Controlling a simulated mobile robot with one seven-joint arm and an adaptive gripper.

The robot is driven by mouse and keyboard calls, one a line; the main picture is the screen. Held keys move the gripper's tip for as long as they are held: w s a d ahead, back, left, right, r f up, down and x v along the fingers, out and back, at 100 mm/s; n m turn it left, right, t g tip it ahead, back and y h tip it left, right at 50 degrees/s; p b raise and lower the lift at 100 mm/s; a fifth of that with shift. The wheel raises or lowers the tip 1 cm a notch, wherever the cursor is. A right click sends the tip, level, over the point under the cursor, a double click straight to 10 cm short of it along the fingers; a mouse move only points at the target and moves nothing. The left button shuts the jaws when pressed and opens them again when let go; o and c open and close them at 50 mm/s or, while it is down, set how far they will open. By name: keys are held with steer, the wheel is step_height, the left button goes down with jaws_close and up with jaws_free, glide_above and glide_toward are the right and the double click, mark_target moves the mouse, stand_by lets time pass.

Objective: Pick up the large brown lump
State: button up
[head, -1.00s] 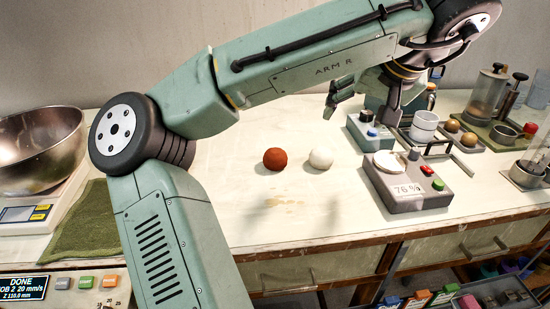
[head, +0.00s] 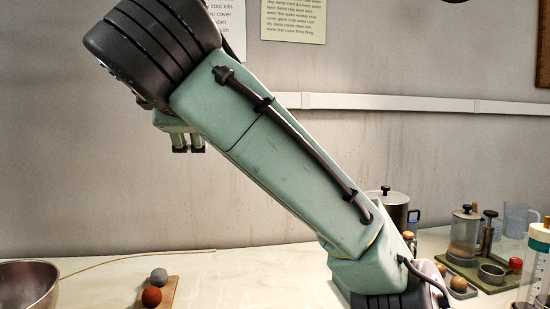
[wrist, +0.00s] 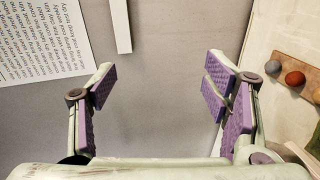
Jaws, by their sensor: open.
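A reddish-brown ball (head: 152,296) sits on a small wooden board at the lower left of the head view. It also shows in the wrist view (wrist: 295,78) at the right. Two small tan-brown balls (head: 458,283) sit at the right of the head view, partly behind other things. I cannot tell for sure which is the large brown lump. My gripper (head: 188,149) is up in front of the wall, above and apart from the board. In the wrist view its purple-padded fingers (wrist: 160,88) are wide apart, with only wall between them.
A grey ball (head: 158,275) shares the wooden board (head: 171,291). A metal bowl (head: 25,285) stands at the left edge. A lidded pot (head: 390,208), a jar (head: 464,235) and a syringe-like tube (head: 537,255) crowd the right. The tabletop between is mostly clear, partly hidden by my arm.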

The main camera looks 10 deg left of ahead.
steer(key=w+d+f+g+h, duration=0.1)
steer(key=d+f+g, duration=0.2)
steer(key=f, duration=0.8)
steer(key=w+d+f+m+g+h, duration=0.1)
steer(key=d+f+g+h, duration=0.1)
steer(key=f, duration=1)
steer(key=w+d+f+g+h+p, duration=0.1)
steer(key=d+f+g, duration=0.3)
steer(key=f, duration=0.7)
steer(key=shift+w+d+f+m+g, duration=0.15)
steer(key=shift+w+g, duration=0.15)
steer(key=shift+g, duration=0.35)
steer(key=shift+w+d+m+g, duration=0.15)
steer(key=shift+w+g, duration=0.15)
steer(key=shift+g, duration=0.35)
steer(key=shift+p+x, duration=0.7)
steer(key=shift+x, duration=2.4)
steer(key=shift+a, duration=0.1)
steer(key=shift+c, duration=0.2)
steer(key=c, duration=1.3)
